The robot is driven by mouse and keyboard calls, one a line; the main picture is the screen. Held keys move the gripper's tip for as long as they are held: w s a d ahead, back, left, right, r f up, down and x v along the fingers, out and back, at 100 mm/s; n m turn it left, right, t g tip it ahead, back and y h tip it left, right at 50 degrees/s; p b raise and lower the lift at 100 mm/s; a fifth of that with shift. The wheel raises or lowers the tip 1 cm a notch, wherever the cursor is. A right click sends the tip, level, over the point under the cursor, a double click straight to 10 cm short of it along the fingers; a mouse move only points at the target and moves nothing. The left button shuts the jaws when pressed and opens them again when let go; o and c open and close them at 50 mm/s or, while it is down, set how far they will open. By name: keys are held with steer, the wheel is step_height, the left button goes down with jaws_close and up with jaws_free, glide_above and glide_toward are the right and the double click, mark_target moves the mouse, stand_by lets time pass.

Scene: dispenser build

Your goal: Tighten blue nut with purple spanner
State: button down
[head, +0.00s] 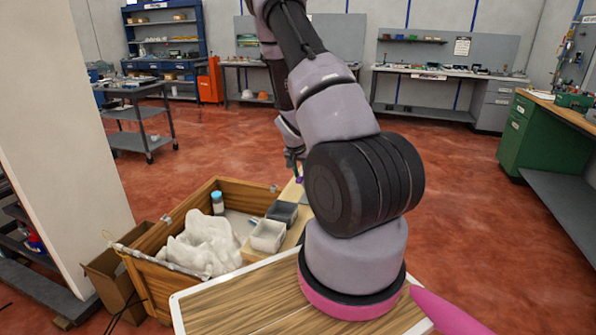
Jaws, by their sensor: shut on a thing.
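My gripper (294,168) is small in the head view, pointing down past the far side of my arm, over the wooden board beside the crate. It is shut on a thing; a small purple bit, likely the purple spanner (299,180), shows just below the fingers. Most of the spanner is hidden by my arm. I cannot make out the blue nut; the area around the gripper tip is largely covered by my arm.
A wooden crate (150,285) left of my arm holds crumpled white material (203,243) and a blue-capped bottle (217,204). A dark grey bin (283,212) and a white bin (267,236) stand beside my arm. Red floor (470,220) is open to the right.

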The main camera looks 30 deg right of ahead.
mark_target(300, 184)
steer(key=shift+f, duration=1)
steer(key=shift+s+a, duration=0.15)
steer(key=shift+f, duration=1.3)
stand_by(0.4)
steer(key=shift+a, duration=0.1)
steer(key=shift+w+a+m+g+h, duration=0.15)
steer(key=shift+w+a+m, duration=0.2)
steer(key=shift+w+m, duration=0.25)
steer(key=shift+w+a+m+g+h, duration=0.15)
steer(key=shift+w+a+m, duration=0.2)
steer(key=shift+w+m, duration=0.25)
